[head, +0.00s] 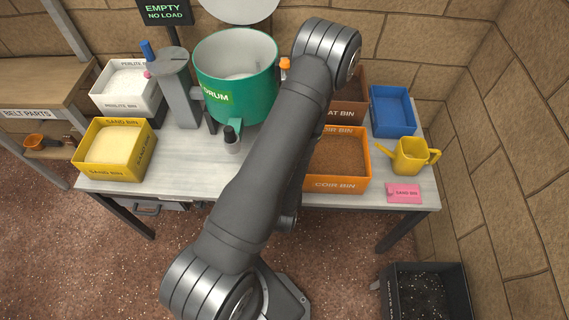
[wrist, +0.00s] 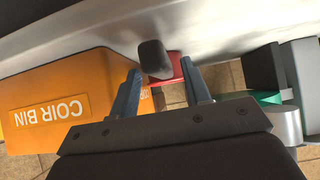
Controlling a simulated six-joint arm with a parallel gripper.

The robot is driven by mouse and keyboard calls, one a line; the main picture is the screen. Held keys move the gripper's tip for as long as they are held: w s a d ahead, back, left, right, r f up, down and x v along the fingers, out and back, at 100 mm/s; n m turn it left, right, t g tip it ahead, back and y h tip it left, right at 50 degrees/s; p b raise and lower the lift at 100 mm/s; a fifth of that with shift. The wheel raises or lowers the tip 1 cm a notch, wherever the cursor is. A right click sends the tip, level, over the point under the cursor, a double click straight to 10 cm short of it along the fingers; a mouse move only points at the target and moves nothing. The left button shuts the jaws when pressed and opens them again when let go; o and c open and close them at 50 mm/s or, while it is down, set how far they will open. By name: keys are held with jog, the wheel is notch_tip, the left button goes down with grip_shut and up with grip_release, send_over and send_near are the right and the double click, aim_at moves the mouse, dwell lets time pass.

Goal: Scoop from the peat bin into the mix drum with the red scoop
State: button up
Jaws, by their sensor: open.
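In the wrist view my gripper (wrist: 158,68) is open, with its two fingers apart. A dark rounded block (wrist: 153,57), which looks like a handle end, shows between the fingertips. A red piece (wrist: 178,68), likely part of the red scoop, shows just behind it; I cannot tell whether the fingers touch either. In the head view the scoop and my gripper are hidden behind my arm. The green mix drum (head: 237,105) stands open on the bench, left of my arm. The brown peat bin (head: 350,84) is right of my arm, its left part hidden.
The orange coir bin (head: 340,186) is in front of the peat bin. A blue tray (head: 392,110), yellow watering can (head: 410,157) and pink card (head: 404,193) are at right. The yellow sand bin (head: 112,170) and white perlite bin (head: 130,98) are at left. A sign reads EMPTY NO LOAD (head: 165,11).

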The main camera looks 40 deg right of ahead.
jog(key=shift+x, duration=1.5)
grip_shut()
jog(key=shift+r, duration=2.5)
